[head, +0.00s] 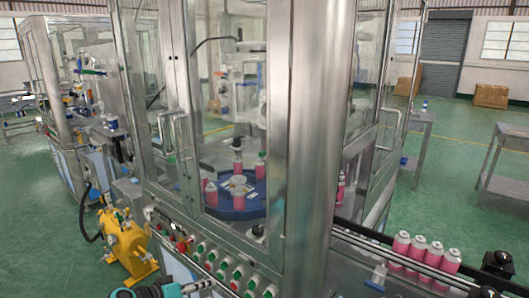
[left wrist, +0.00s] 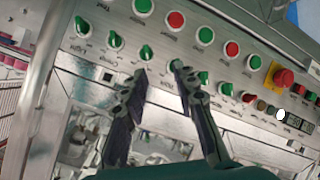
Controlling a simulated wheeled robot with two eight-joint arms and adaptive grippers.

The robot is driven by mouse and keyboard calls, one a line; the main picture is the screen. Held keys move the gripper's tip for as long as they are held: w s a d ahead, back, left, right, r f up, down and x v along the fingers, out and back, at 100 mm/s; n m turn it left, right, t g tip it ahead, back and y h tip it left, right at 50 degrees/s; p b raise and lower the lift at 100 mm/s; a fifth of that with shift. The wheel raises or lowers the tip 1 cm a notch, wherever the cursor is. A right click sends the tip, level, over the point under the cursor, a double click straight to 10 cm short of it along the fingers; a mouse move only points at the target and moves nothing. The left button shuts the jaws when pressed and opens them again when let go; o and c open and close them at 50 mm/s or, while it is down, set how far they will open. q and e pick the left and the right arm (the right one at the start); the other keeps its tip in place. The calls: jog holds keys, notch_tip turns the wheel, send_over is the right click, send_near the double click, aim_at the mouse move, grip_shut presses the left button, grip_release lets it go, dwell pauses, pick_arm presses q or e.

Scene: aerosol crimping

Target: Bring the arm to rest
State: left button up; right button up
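My left gripper (head: 203,284) shows at the bottom of the head view, in front of the control panel (head: 205,262) of the crimping machine. In the left wrist view its two dark fingers (left wrist: 160,72) are apart with nothing between them. The fingertips overlap the lower row of green switches (left wrist: 146,52) in that picture. I cannot tell whether they touch the panel. My right gripper is not in view.
The glazed machine cabinet (head: 325,130) fills the middle, with pink cans on a blue turntable (head: 240,208) inside. A conveyor with pink cans (head: 419,246) runs at right. A yellow pump (head: 130,250) stands at left. A red emergency knob (left wrist: 284,77) sticks out of the panel.

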pick_arm(q)
jog(key=s+d+r+g+y, duration=0.1)
jog(key=s+y, duration=0.7)
jog(key=s, duration=1.5)
jog(key=shift+n+g, duration=0.3)
jog(key=shift+g, duration=0.4)
jog(key=shift+d+r, duration=0.15)
dwell(0.9)
